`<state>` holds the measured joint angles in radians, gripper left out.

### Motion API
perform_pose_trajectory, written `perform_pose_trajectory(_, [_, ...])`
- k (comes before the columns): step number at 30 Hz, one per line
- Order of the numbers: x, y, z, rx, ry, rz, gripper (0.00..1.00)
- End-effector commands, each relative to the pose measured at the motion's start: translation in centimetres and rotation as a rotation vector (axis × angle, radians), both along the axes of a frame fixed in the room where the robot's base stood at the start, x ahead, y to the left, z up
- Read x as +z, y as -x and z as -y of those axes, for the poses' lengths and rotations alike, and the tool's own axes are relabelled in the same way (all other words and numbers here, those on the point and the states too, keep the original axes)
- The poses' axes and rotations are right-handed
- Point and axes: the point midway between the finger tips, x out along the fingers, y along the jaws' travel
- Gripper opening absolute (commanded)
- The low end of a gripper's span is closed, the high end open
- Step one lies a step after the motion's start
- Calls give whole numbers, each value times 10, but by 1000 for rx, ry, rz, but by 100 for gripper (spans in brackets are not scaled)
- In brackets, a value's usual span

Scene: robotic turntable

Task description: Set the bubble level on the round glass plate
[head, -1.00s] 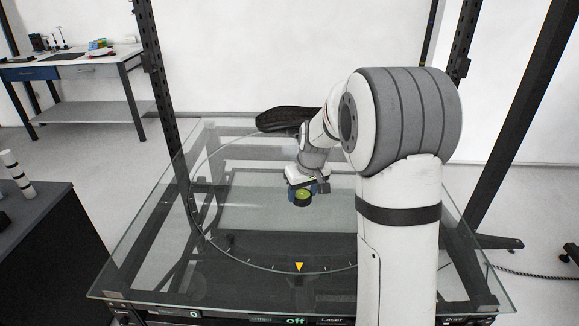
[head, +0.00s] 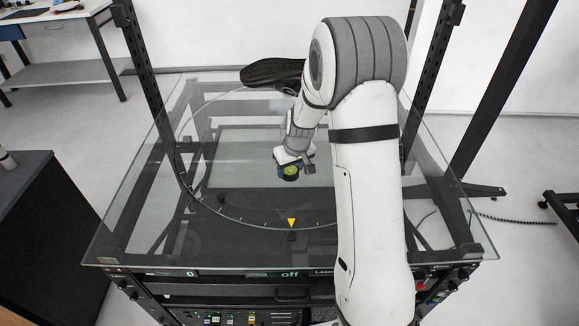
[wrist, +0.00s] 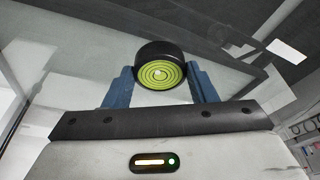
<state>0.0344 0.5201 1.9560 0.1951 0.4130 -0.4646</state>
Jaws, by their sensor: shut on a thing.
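The bubble level (head: 291,171) is a short black cylinder with a yellow-green ringed face. It shows larger in the wrist view (wrist: 160,68), between the two blue fingers. My gripper (head: 291,174) is shut on it. It also shows in the wrist view (wrist: 161,85), with a finger at each side of the level. The round glass plate (head: 235,150) is clear, with a dark ring of tick marks at its edge. The level is over the plate's interior, right of its middle. I cannot tell whether the level touches the glass.
A yellow triangle marker (head: 292,222) is at the plate's front edge. A dark, elongated object (head: 272,72) is at the plate's back edge. Dark uprights (head: 145,75) stand around the square glass top. The glass around the level looks clear.

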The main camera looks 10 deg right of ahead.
Motion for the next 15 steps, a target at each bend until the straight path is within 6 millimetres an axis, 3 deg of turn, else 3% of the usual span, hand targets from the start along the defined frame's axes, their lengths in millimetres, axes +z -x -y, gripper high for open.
perform_pose_trajectory(8, [-3,0,-1,1,0,1,23])
perform_pose_trajectory(9, [-1,0,-1,2,0,1,55])
perform_pose_trajectory(15, [-1,0,-1,2,0,1,71])
